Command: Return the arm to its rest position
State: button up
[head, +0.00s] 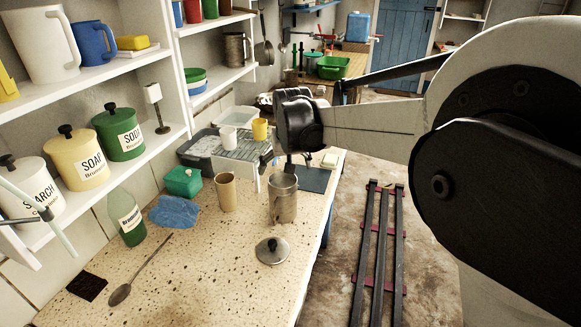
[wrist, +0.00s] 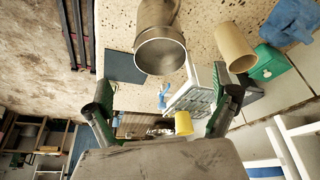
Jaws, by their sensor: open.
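My arm (head: 375,118) reaches in from the right in the head view and ends over the far part of the speckled worktop. In the wrist view my gripper (wrist: 166,98) has its two dark and green fingers spread wide, with nothing held between them. A metal can (head: 283,203) stands on the worktop in front of my arm's end in the head view. The can also shows in the wrist view (wrist: 160,48), beyond the fingers and apart from them. In the head view the fingers are mostly hidden by my wrist and the can.
A cardboard-coloured tube (head: 227,192), a lid (head: 271,250), a green bottle (head: 127,217), a spoon (head: 140,270) and a blue cloth (head: 173,211) rest on the worktop (head: 200,285). A yellow cup (head: 260,129) stands near my wrist. Shelves (head: 105,177) line the left. Dark rails (head: 380,240) lie right.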

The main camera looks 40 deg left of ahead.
dwell(0.3)
jog(key=d+r+m+t, duration=0.15)
jog(key=d+r, duration=0.45)
jog(key=d, duration=1.3)
jog(key=d+r+m+t, duration=0.1)
jog(key=d+r+m, duration=0.35)
jog(key=d, duration=1.35)
jog(key=s+d+f+m+t+h, duration=0.1)
jog(key=s+d+f, duration=0.1)
jog(key=s+d, duration=0.7)
jog(key=s+d+f+m+h, duration=0.2)
jog(key=s+d, duration=0.8)
jog(key=d, duration=0.7)
jog(key=shift+d+f+m+t, duration=0.3)
jog(key=shift+d+t, duration=0.05)
jog(key=shift+d, duration=0.05)
